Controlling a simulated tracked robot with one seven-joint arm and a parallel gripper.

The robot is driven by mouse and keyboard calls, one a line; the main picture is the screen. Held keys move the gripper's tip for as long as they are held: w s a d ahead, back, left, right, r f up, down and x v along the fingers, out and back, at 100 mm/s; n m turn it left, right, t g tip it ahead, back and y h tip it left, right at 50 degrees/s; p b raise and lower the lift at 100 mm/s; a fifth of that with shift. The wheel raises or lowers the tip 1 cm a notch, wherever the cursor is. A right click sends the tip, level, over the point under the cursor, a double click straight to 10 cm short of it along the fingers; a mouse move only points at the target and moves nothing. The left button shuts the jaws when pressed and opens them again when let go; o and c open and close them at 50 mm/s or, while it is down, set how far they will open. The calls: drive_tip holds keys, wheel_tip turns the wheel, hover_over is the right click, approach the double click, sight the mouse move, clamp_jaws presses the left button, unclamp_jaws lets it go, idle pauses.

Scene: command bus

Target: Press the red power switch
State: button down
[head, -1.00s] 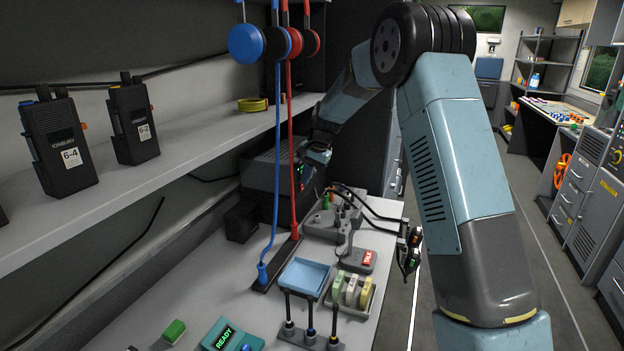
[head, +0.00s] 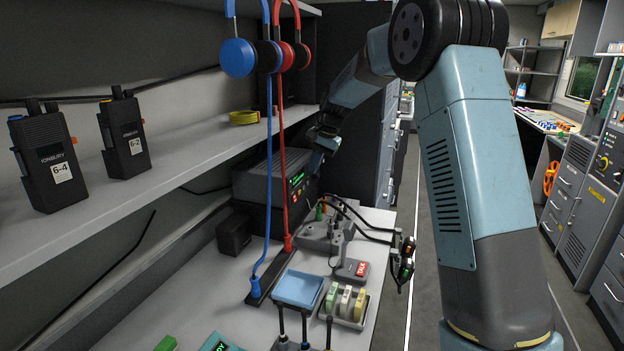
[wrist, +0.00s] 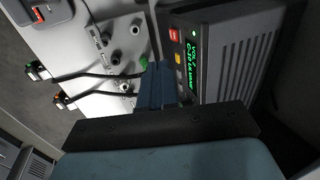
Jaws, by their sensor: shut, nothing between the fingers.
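My gripper (wrist: 154,68) is shut and empty, beside the front panel and apart from the red switch in the wrist picture. In the head view it shows near the radio's upper right (head: 316,160).
A grey socket panel with cables (head: 326,236) lies in front of the radio. Blue and red headsets (head: 238,57) hang with cords (head: 270,170) running down left of my arm. A shelf (head: 200,150) holds two handheld radios. The aisle at right is clear.

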drive_tip(key=shift+v, duration=0.9)
drive_tip(key=shift+a, duration=0.1)
drive_tip(key=s+d+r+n+t+h, duration=0.1)
drive_tip(key=s+d+r, duration=0.25)
drive_tip(key=s, duration=0.35)
drive_tip(key=s+d+r, duration=0.3)
drive_tip(key=s+r, duration=0.1)
drive_tip(key=s, duration=0.3)
drive_tip(key=s+d+r+n+t+h, duration=0.1)
drive_tip(key=s+d+r, duration=0.2)
drive_tip(key=s, duration=0.4)
drive_tip(key=s+d+f+n+t, duration=0.1)
drive_tip(key=s+d+f, duration=0.1)
drive_tip(key=s, duration=1)
drive_tip(key=s+d+f+n+t+h, duration=0.1)
drive_tip(key=s+d, duration=0.3)
drive_tip(key=s, duration=0.8)
drive_tip(key=shift+s+f+n, duration=0.35)
drive_tip(key=shift+f+n, duration=0.05)
drive_tip(key=shift+f, duration=0.1)
